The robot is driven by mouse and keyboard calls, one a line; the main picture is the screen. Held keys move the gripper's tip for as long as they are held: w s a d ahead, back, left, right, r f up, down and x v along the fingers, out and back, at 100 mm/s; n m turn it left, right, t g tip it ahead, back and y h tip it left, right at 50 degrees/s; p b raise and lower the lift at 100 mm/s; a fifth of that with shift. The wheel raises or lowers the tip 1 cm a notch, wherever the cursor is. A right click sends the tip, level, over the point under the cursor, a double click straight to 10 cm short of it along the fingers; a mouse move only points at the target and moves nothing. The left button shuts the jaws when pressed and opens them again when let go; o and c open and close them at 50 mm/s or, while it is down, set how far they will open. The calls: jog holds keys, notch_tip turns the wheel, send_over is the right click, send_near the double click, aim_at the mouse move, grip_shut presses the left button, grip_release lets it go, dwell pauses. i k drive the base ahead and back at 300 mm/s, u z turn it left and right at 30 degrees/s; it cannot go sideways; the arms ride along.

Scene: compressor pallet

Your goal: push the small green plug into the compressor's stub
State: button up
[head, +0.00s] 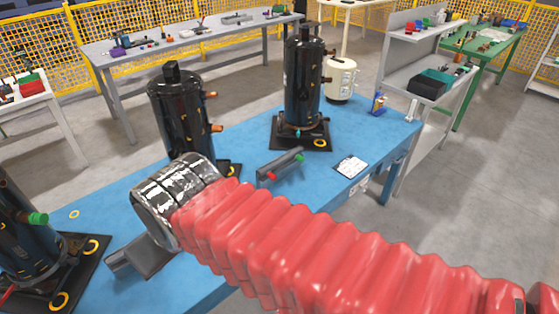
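A green plug (38,218) sits at the upper side of the black compressor (22,245) at the left edge, where a stub would be; how deep it sits cannot be told. Part of this compressor is cut off by the picture edge. A red plug or cap (8,291) shows lower on it. Another small green plug (299,157) and a red one (271,175) are at a dark grey holder on the table. My arm, in a red ribbed sleeve, crosses from the lower right and ends in a silver-black wrist. My gripper's fingers do not show.
The blue table (105,200) carries two more black compressors (180,115) (303,80), the dark grey holder (280,166), a second grey holder (142,258) and a white card (351,166). A white canister (340,80) and a grey shelf (428,75) stand behind.

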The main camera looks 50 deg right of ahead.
aim_at(298, 157)
jog(key=u, duration=1)
jog(key=k, duration=1.1)
jog(key=z, duration=1.6)
jog(key=i, duration=0.65)
